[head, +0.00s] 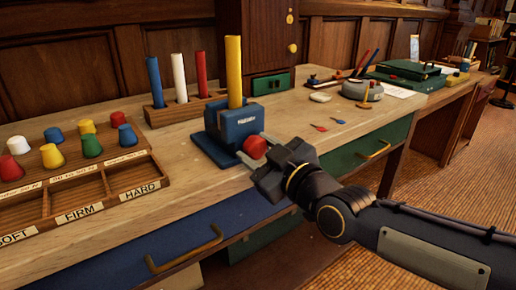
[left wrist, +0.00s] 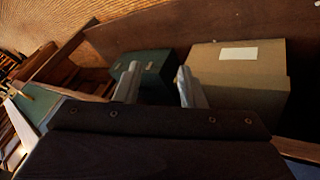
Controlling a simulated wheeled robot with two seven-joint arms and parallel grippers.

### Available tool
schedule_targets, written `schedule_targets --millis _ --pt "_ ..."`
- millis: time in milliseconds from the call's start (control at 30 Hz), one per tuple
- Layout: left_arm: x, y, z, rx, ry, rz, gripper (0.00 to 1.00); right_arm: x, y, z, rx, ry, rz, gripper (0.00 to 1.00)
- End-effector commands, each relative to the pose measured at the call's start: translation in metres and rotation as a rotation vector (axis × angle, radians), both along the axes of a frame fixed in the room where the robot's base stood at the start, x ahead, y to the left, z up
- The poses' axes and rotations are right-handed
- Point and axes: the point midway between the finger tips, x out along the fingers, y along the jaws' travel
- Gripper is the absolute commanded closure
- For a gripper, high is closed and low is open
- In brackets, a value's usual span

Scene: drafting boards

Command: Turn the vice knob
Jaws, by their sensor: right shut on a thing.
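The blue vice (head: 238,124) stands near the front edge of the wooden bench. A yellow bar (head: 234,70) stands upright at its jaws. The red vice knob (head: 255,147) is on the vice's front right side. My right gripper (head: 262,157) comes in from the right and is shut on the knob, hiding part of it. My left gripper (left wrist: 157,78) shows only in the left wrist view, with its two fingers apart and nothing between them.
A wooden rack (head: 184,106) with blue, white and red bars stands behind the vice. A labelled wooden tray (head: 103,186) with several coloured knobs lies left. In the left wrist view, a cardboard box (left wrist: 238,78) and a dark green box (left wrist: 140,70) lie beyond my fingers.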

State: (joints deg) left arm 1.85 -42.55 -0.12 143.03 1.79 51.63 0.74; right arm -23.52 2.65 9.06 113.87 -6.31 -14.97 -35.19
Motion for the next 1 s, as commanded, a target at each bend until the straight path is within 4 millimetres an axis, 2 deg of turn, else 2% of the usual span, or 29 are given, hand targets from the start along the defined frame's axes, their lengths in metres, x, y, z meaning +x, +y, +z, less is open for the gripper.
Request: schedule_targets --millis 1000 --pt "0.0000 0.0000 0.0105 0.000 0.000 0.000 0.64 0.0008 -0.0011 0.0004 -0.785 -0.564 0.004 0.81"
